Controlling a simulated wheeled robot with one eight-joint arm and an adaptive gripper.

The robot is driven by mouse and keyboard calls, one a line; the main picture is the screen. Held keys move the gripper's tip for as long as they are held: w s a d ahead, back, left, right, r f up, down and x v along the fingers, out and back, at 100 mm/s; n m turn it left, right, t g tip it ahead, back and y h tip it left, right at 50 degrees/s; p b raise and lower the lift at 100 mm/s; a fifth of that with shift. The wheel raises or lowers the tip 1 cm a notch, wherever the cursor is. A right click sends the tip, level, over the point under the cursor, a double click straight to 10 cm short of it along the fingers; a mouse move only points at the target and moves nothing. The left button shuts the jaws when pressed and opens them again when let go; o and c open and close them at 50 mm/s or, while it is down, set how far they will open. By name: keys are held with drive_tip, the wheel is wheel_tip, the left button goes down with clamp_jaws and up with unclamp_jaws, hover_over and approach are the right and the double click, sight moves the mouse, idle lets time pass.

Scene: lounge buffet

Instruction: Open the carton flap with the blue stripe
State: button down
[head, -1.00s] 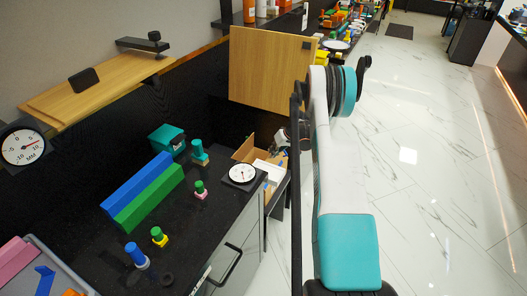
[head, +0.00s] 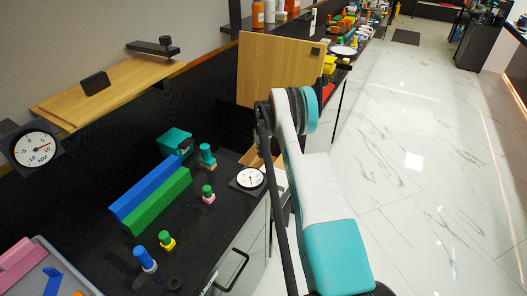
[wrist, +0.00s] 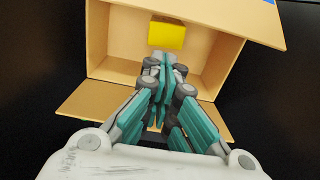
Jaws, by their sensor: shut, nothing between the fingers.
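The tan carton shows in the wrist view, its left inner wall (wrist: 97,40) and floor in sight and a yellow block (wrist: 167,36) inside. One plain flap (wrist: 92,102) lies folded outward on the near side. Another panel (wrist: 215,14) runs along the top of the picture, standing out past the carton's right side, with a bit of blue stripe (wrist: 268,1) at its cut-off corner. My gripper (wrist: 164,64) is shut and empty, in front of the carton's opening; contact cannot be told. In the head view only a sliver of carton (head: 254,160) shows; my arm hides the gripper.
A white dial gauge (head: 250,178) sits on the black counter (head: 205,228) near the carton. Small coloured pegs, blue and green bars (head: 158,203) and a teal box (head: 174,142) stand to its left. A wooden panel (head: 275,70) stands behind. The marble floor (head: 420,190) at right is clear.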

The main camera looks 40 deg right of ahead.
wheel_tip(320, 180, down, 4)
drive_tip(key=shift+f+b, duration=0.25)
drive_tip(key=shift+b, duration=0.5)
drive_tip(key=s+r, duration=0.1)
drive_tip(key=s+d+r+b, duration=0.1)
drive_tip(key=s+r, duration=0.1)
drive_tip(key=shift+d, duration=0.1)
